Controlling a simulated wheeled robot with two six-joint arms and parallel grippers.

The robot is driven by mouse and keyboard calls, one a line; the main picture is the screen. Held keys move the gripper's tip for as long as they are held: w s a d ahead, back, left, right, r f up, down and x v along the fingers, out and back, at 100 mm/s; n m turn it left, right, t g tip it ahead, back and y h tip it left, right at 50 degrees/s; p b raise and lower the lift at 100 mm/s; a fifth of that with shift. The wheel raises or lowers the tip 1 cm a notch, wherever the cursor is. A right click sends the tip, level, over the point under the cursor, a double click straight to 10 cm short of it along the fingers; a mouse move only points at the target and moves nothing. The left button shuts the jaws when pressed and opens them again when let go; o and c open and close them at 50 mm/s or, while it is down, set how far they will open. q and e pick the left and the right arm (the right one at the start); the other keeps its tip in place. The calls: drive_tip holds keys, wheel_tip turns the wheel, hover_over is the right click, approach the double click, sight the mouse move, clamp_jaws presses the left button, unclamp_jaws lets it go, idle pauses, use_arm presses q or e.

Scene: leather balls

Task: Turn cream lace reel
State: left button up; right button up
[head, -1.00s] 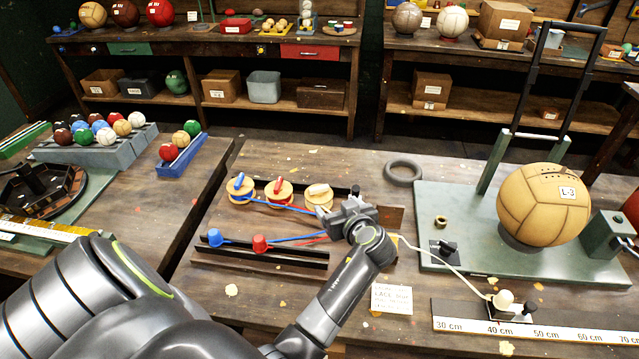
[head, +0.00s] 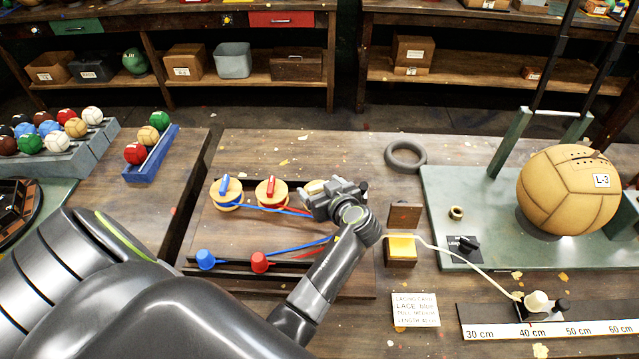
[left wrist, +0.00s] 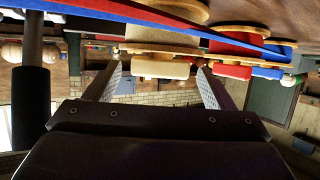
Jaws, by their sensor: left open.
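The cream lace reel (head: 313,187) is the rightmost of three wooden reels on a dark rack, left of the table's middle. Its front is largely hidden by my left gripper (head: 318,201). In the left wrist view, the cream handle (left wrist: 158,68) shows between the two fingers of my left gripper (left wrist: 158,78), which are open and apart from it. The cream lace (head: 460,258) runs from a yellow-topped block (head: 401,248) to a cream cap (head: 536,301) at the right. My right gripper is not in view.
A red-handled reel (head: 271,191) and a blue-handled reel (head: 226,191) stand left of the cream one. Blue (head: 206,259) and red (head: 260,262) caps lie in front. A black ring (head: 405,157) lies behind. A tan ball (head: 569,190) sits on the green board at right.

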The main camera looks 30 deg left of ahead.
use_arm(q)
drive_tip(key=shift+d, duration=0.1)
drive_tip(key=shift+c, duration=0.3)
drive_tip(key=c, duration=0.9)
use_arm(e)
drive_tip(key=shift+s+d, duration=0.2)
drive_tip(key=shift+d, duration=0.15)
use_arm(q)
drive_tip(key=shift+s+m+t, duration=0.1)
drive_tip(key=shift+m+t, duration=0.2)
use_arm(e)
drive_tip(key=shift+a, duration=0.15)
use_arm(q)
drive_tip(key=shift+a+r+m+t+h, duration=0.1)
drive_tip(key=shift+a+m+t+h, duration=0.1)
drive_tip(key=shift+m+t+h, duration=0.35)
drive_tip(key=shift+s+r+m+t+h+p, duration=0.1)
drive_tip(key=shift+s+m+t+h+p, duration=0.05)
drive_tip(key=shift+m+t+h+p, duration=0.5)
drive_tip(key=shift+a+m+t+h+p, duration=0.15)
drive_tip(key=shift+m+t+h+p, duration=0.6)
drive_tip(key=shift+m, duration=0.45)
drive_tip(key=shift+m+t+h+p, duration=0.45)
drive_tip(key=shift+m+h+p, duration=0.1)
drive_tip(key=shift+m+h, duration=0.35)
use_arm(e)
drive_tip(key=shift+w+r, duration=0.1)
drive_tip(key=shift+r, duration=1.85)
